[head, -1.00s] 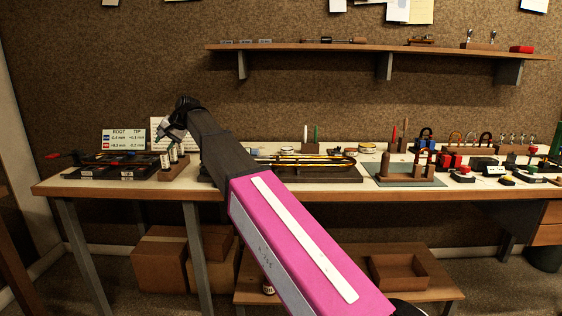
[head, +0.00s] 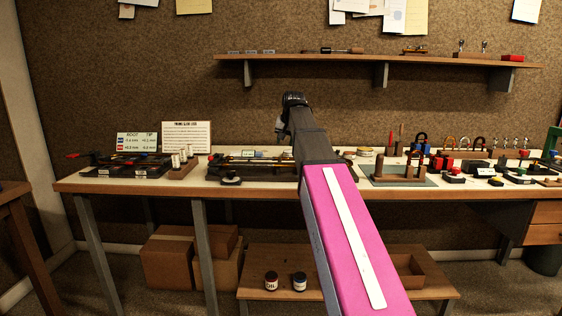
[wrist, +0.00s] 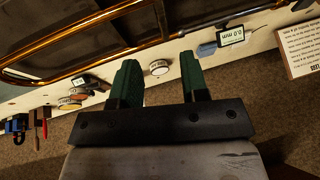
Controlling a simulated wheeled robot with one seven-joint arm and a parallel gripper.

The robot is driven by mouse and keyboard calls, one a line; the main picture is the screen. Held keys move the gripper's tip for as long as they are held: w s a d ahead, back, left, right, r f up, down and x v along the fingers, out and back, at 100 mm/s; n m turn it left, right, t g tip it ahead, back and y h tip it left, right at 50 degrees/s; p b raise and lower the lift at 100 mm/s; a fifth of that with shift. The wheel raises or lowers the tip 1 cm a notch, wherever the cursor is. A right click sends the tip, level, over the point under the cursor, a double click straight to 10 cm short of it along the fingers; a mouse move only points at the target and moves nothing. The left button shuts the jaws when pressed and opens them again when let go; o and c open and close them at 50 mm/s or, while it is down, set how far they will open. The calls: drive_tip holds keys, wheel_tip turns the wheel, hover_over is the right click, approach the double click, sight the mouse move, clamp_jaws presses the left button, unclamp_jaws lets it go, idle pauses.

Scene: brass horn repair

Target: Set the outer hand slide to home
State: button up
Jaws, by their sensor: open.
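The brass hand slide (head: 232,162) lies along a dark cradle on the bench in the head view. My arm hides its right part. In the wrist view its long brass tubes (wrist: 130,50) cross the upper left, beyond my fingertips. My gripper (wrist: 158,78) has two green fingers spread apart with nothing between them; they look apart from the tubes. In the head view the fingers are hard to make out near the raised end of my arm. A small digital readout (wrist: 230,36) shows 0.0 mm in the wrist view.
Left of the slide stand a dark tray (head: 125,165), a rack of pale cylinders (head: 182,161) and a printed card (head: 186,137). To the right are a green mat (head: 418,181) with wooden posts and several small fixtures. A shelf (head: 350,59) hangs above the bench.

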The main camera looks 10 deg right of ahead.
sight(280, 161)
drive_tip(key=x, duration=1)
drive_tip(key=shift+w+a+f, duration=0.1)
drive_tip(key=shift+f, duration=0.05)
clamp_jaws()
